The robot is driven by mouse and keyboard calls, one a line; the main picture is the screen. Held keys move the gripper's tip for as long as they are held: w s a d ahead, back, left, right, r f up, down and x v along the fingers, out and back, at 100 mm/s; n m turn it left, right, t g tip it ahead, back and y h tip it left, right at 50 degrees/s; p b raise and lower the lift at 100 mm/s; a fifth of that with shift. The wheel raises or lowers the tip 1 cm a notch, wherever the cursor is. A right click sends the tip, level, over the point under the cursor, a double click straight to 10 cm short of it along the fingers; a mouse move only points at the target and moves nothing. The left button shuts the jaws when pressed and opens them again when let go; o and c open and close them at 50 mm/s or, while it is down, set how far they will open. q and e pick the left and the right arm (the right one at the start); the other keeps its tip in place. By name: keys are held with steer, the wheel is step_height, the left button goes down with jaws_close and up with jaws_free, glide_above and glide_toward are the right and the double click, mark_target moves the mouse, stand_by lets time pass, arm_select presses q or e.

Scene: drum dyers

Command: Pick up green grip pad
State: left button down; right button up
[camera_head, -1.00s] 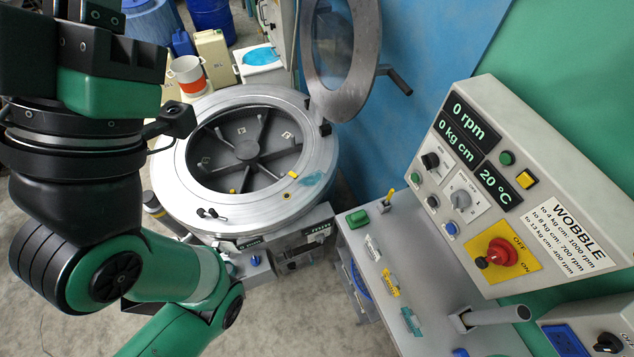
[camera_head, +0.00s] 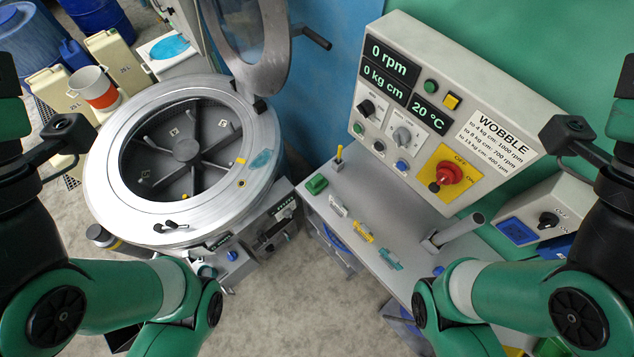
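A small green block (camera_head: 317,184), which looks like the green grip pad, lies at the back left corner of the grey bench top (camera_head: 350,205) below the control panel. A teal clip-like piece (camera_head: 390,259) lies nearer the front of the same bench. I cannot tell its exact shape. My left arm stands at the left edge and my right arm at the right edge, both clear of the bench's small items. The fingers of both grippers are out of the picture. Nothing visible touches the green block.
White (camera_head: 338,206) and yellow (camera_head: 363,231) clip-like pieces lie between the green and teal ones. A control panel (camera_head: 440,125) with a red knob rises behind. A grey handle (camera_head: 455,231) sticks up at the bench's right. An open drum (camera_head: 100,180) stands left, its lid (camera_head: 272,70) raised.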

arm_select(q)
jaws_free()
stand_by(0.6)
